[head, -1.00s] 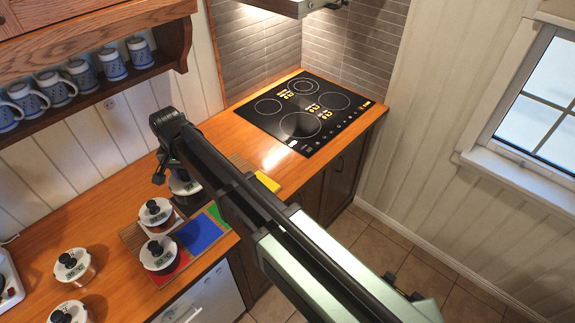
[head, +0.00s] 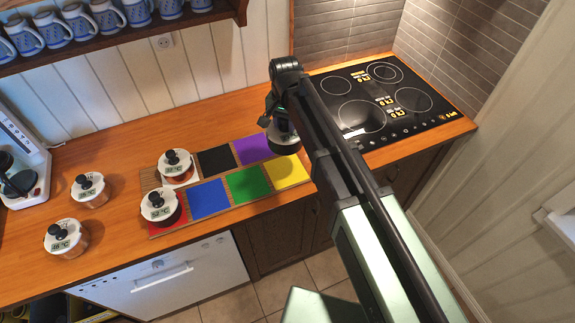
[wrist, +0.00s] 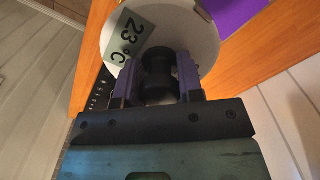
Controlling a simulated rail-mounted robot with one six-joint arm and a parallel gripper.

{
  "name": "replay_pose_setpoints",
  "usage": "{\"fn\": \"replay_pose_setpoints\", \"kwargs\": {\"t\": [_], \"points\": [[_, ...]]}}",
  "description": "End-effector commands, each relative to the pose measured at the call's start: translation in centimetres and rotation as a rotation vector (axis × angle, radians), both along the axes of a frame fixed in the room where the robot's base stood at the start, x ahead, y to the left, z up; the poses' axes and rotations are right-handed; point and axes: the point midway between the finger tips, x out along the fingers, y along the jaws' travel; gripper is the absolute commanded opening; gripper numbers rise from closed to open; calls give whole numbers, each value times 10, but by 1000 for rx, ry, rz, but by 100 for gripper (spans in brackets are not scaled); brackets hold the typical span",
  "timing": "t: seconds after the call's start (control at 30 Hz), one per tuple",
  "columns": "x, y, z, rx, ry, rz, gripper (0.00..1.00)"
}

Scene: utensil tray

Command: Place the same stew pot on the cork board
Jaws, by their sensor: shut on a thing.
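My gripper (head: 278,110) is shut on the dark knob of a stew pot (head: 283,140). In the wrist view the fingers (wrist: 157,78) close around the knob, and the pot's white lid (wrist: 205,45) carries a tag reading 23 °C. In the head view the pot hangs near the right end of the colored squares, between the purple square (head: 252,148) and the hob. Its height above the counter is hard to judge. I cannot make out the cork board for certain; tan strips (head: 152,180) show around the squares, and the pot and arm hide part of that area.
One pot (head: 177,166) stands on the white square, another (head: 160,205) on the red square. Two more (head: 90,190) (head: 66,238) stand left on the counter. The black (head: 216,161), blue (head: 208,199), green (head: 248,184) and yellow (head: 287,171) squares are bare. The hob (head: 372,98) lies right.

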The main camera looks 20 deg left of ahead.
Motion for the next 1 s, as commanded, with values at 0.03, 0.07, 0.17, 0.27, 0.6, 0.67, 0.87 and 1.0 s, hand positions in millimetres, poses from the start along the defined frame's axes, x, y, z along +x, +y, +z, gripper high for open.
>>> {"fn": "replay_pose_setpoints", "kwargs": {"t": [0.03,0.07,0.17,0.27,0.6,0.67,0.87,1.0], "points": [[0,0,-38,0,0,0,0],[0,0,-48,0,0,0,0],[0,0,-80,0,0,0,0],[0,0,-103,0,0,0,0],[0,0,-128,0,0,0,0],[0,0,-142,0,0,0,0],[0,0,-146,0,0,0,0],[0,0,-146,0,0,0,0]]}}
